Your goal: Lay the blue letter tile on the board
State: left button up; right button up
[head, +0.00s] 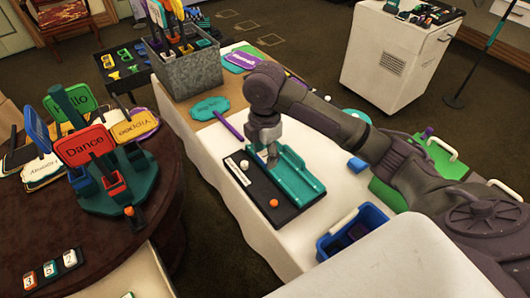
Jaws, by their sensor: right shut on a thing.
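My right gripper (272,158) reaches down over the white table, at the left side of a teal tray (305,178). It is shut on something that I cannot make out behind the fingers. The teal tray lies on a black board (252,186) that bears a white ball and an orange ball (273,203). Several small pale tiles (50,268) with dark marks stand in a row at the lower left; their marks are too small to read surely. I cannot pick out a blue letter tile for certain. My left gripper is not in view.
A blue basket (352,231) stands at the table's near right. A purple stick (229,126), a teal sign (210,108) and a grey metal bin (187,72) lie beyond the tray. A round brown table (150,232) with a sign stand (118,195) is at left.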

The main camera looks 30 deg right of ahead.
jog(key=shift+w+d, duration=0.15)
jog(key=shift+w, duration=0.2)
jog(key=w+d+f, duration=0.1)
jog(key=w+f, duration=0.1)
jog(key=w, duration=0.1)
jog(key=w+d+f, duration=0.2)
jog(key=w, duration=0.1)
jog(key=w+d+f, duration=0.1)
jog(key=w+f, duration=0.1)
jog(key=w, duration=0.2)
jog(key=shift+d+f, duration=0.3)
notch_tip(320, 180, down, 4)
jog(key=shift+r+p, duration=0.15)
jog(key=shift+p, duration=0.15)
jog(key=shift+f, duration=0.25)
jog(key=shift+f, duration=0.15)
jog(key=o, duration=1)
